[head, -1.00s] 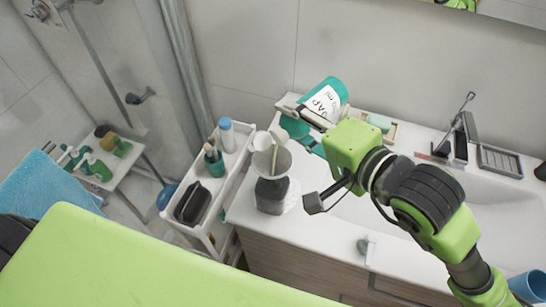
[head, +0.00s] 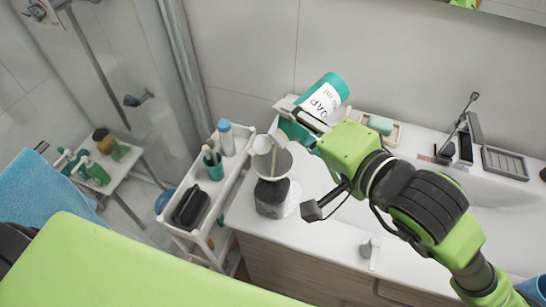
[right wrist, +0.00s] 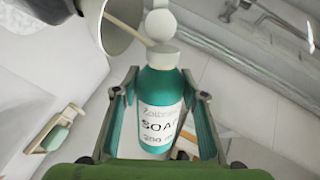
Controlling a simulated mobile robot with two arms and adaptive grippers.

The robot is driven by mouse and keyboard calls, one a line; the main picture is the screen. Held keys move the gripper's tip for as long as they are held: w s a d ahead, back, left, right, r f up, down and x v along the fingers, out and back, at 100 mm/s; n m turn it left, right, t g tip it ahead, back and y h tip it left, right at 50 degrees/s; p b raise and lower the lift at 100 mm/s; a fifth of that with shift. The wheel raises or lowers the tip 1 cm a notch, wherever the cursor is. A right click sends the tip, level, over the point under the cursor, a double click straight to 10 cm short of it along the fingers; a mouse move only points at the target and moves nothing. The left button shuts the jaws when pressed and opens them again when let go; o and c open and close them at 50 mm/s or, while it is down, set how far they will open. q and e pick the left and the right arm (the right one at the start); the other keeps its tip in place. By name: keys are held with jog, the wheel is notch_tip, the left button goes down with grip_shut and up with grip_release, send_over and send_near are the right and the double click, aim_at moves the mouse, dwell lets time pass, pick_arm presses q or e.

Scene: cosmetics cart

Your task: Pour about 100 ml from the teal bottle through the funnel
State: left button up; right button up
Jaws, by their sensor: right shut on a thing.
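The teal bottle (head: 325,95), labelled SOAP, is held tilted by my right gripper (head: 303,118), mouth end low and to the left. In the right wrist view the bottle (right wrist: 160,85) sits between both fingers. A thin beige strand (right wrist: 132,34) runs from its white neck towards the funnel (right wrist: 112,38); I cannot tell if it is liquid. The pale funnel (head: 284,164) stands in a dark bottle (head: 270,200) on the counter, just below and left of the teal bottle's mouth. The level inside is hidden. My left gripper is not in view.
A white cart (head: 224,207) with a toothbrush cup (head: 213,166), a blue-capped bottle (head: 226,140) and a black case (head: 190,206) stands left of the counter. A soap dish (head: 394,136) lies behind my right arm. The sink (head: 500,215) is at right.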

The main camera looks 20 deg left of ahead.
jog(key=shift+s+a+r+n+t+b, duration=0.1)
jog(key=shift+r+n+t+b, duration=0.15)
jog(key=shift+r, duration=0.25)
jog(key=shift+s+r+n+t+b, duration=0.1)
jog(key=shift+r+n+b, duration=0.05)
jog(key=shift+r+n, duration=0.3)
jog(key=shift+s+a+r+n+t+b, duration=0.25)
jog(key=shift+n+b, duration=0.45)
jog(key=shift+b, duration=0.75)
dwell(1.0)
